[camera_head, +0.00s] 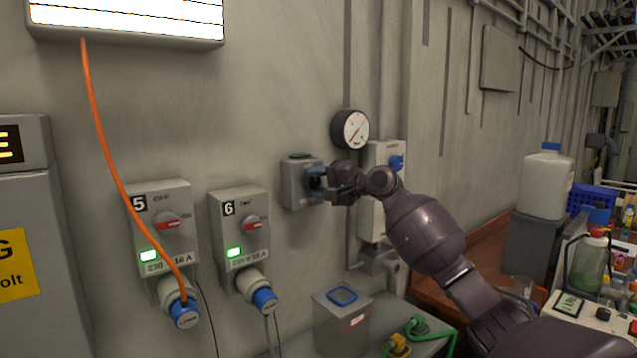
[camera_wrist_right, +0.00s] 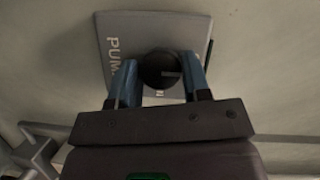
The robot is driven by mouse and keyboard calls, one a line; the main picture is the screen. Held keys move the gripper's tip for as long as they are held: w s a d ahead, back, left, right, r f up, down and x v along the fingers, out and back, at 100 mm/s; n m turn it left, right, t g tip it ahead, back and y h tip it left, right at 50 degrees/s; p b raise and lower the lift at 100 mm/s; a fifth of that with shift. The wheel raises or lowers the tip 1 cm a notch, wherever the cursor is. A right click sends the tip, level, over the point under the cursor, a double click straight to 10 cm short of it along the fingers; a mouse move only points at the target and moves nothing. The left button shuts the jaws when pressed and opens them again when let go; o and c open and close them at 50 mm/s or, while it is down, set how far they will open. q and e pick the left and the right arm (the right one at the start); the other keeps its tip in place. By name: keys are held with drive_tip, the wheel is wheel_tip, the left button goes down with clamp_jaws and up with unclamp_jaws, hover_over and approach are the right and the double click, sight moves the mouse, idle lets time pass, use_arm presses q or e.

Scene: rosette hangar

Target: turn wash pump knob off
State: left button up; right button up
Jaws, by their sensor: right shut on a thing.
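The wash pump knob (camera_wrist_right: 160,70) is a round black knob with a pale pointer line, on a grey box (camera_wrist_right: 111,75) lettered "PUM…" in the right wrist view. In the head view the grey box (camera_head: 298,184) is on the wall below and left of the gauge. My right gripper (camera_wrist_right: 168,78) has its blue fingers on either side of the knob and is shut on it. In the head view my right gripper (camera_head: 318,182) reaches the box front and hides the knob. The rest of the lettering and part of the dial marks are hidden. My left gripper is not in view.
A round gauge (camera_head: 350,130) is just above my right gripper. A panel with a blue knob (camera_head: 396,162) is right beside my wrist. Socket boxes 5 (camera_head: 150,240) and 6 (camera_head: 225,215) with red switches are at left. An orange cable (camera_head: 110,165) hangs over box 5.

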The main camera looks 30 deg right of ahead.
drive_tip(key=shift+f, duration=0.15)
drive_tip(key=o, duration=0.9)
drive_tip(key=shift+s+d, duration=0.1)
drive_tip(key=shift+s+d, duration=0.1)
drive_tip(key=shift+s, duration=0.1)
drive_tip(key=b+v, duration=0.1)
drive_tip(key=v, duration=0.9)
